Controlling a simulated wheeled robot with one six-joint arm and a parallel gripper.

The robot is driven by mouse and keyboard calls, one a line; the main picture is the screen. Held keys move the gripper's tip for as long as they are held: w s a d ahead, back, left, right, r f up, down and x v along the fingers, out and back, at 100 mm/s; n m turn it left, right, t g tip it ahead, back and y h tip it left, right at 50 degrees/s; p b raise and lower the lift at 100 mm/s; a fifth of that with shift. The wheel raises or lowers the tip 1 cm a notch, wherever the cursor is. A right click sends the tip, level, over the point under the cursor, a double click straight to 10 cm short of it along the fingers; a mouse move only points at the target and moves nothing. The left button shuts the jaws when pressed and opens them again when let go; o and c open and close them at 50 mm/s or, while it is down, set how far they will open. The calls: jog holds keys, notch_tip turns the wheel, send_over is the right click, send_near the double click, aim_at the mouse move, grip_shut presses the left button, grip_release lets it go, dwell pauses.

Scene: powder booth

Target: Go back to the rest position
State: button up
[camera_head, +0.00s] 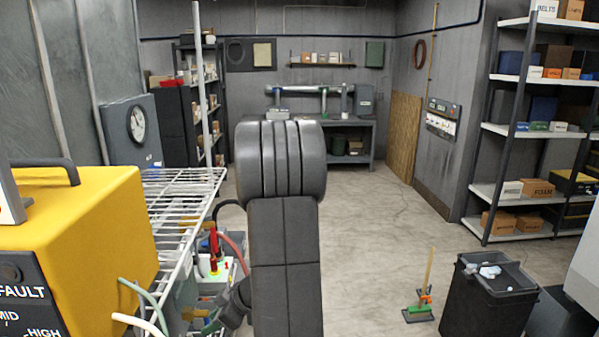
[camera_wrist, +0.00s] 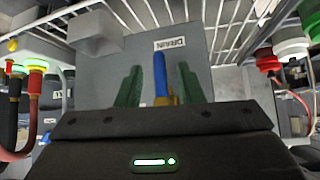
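My gripper (camera_wrist: 160,85) shows in the wrist view as two green fingers standing apart. An upright blue handle (camera_wrist: 160,75) with a brass-coloured base lies between them in the picture, with a gap on each side. I cannot tell how far the fingers reach around it. Behind is a grey panel (camera_wrist: 108,72) with a label reading DRAIN upside down. In the head view my dark arm fills the middle and my gripper cannot be made out.
Hoses and fittings flank the gripper: green-lit ones (camera_wrist: 37,66) left, a red one (camera_wrist: 268,64) right. A wire rack (camera_head: 180,190) and yellow machine (camera_head: 85,240) stand left of my arm. A black bin (camera_head: 488,300) and broom (camera_head: 424,290) are right. Floor between is clear.

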jog(key=shift+x, duration=1.45)
jog(key=v, duration=1.4)
jog(key=x, duration=1.4)
jog(key=shift+a+f, duration=0.15)
jog(key=shift+f, duration=0.05)
jog(key=shift+w+r+t, duration=0.15)
jog(key=shift+t, duration=0.35)
jog(key=shift+w+n+t+b, duration=0.25)
jog(key=shift+n+t+b, duration=0.1)
jog(key=shift+n+t, duration=0.2)
jog(key=shift+d, duration=0.25)
